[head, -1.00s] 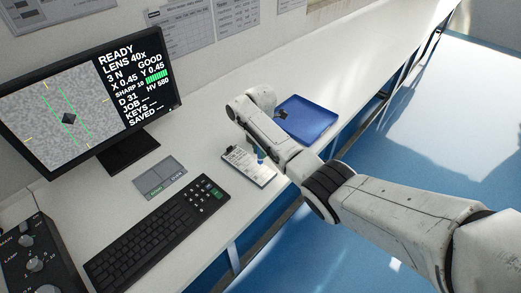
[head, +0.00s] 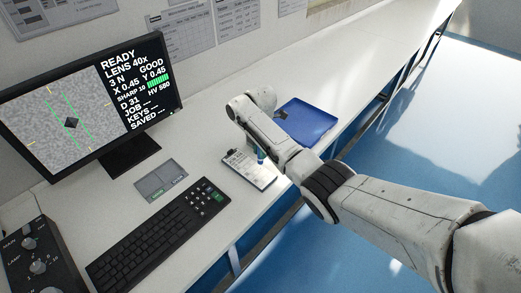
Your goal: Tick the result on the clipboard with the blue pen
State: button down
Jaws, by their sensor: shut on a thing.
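The clipboard (head: 246,169) lies on the white bench to the right of the keyboard, with a white sheet on it. The blue pen (head: 261,157) stands roughly upright over the right part of the clipboard. Its lower end is at or just above the sheet; I cannot tell whether it touches. My gripper (head: 262,149) is shut on the pen, just above the clipboard. My forearm hides most of the gripper and the upper pen. Any mark on the sheet is too small to make out.
A blue tray (head: 312,122) lies beyond my forearm, with a small dark thing near its left edge. The keyboard (head: 157,233), a grey two-part pad (head: 161,180), the monitor (head: 92,103) and a black knob box (head: 40,262) fill the left. The bench beyond the tray is clear.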

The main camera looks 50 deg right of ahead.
jog(key=shift+r+p, duration=1.9)
jog(key=shift+r, duration=0.4)
jog(key=shift+d, duration=0.1)
